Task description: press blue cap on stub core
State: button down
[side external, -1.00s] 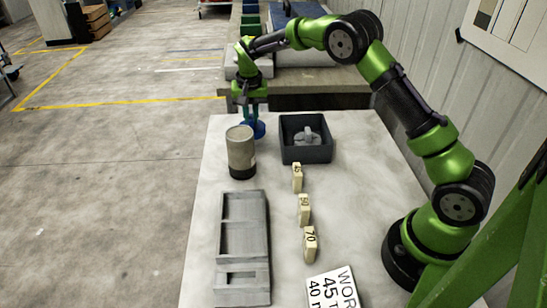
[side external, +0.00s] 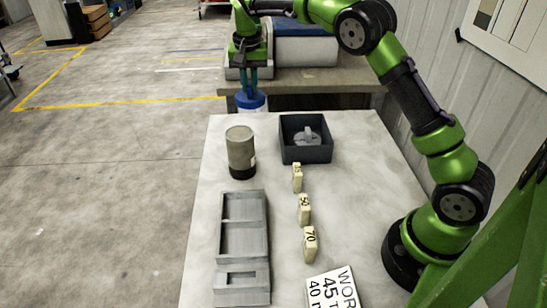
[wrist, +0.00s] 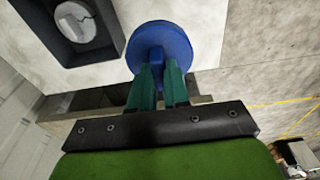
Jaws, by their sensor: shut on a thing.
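The blue cap (side external: 250,101) is held in my gripper (side external: 247,88), above the far edge of the table. In the wrist view the cap (wrist: 163,48) is a round blue disc between the teal fingertips of my gripper (wrist: 158,82). An upright beige-grey cylinder with a dark lower band, which looks like the stub core (side external: 240,150), stands on the table, nearer the camera than the cap and apart from it. Its top shows no blue cap. The cylinder cannot be made out in the wrist view.
A dark open box (side external: 318,153) with a grey knobbed part (side external: 306,136) stands right of the cylinder. A grey compartment tray (side external: 258,233) lies in front. Several numbered blocks (side external: 304,209) and a printed card (side external: 333,288) lie to the right. A bench (side external: 310,101) stands behind.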

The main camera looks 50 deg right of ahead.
aim_at(249, 84)
notch_tip(249, 84, up, 10)
jog(key=s+a, duration=0.8)
jog(key=a, duration=0.4)
jog(key=shift+w+d+f, duration=0.15)
jog(key=shift+f, duration=1.6)
jog(key=shift+w+d+f, duration=0.1)
jog(key=shift+f, duration=1.65)
jog(key=shift+w+d+f, duration=0.15)
jog(key=shift+f, duration=1.6)
jog(key=shift+f, duration=1.2)
jog(key=c, duration=0.5)
grip_release()
jog(key=shift+c, duration=0.2)
notch_tip(249, 84, up, 7)
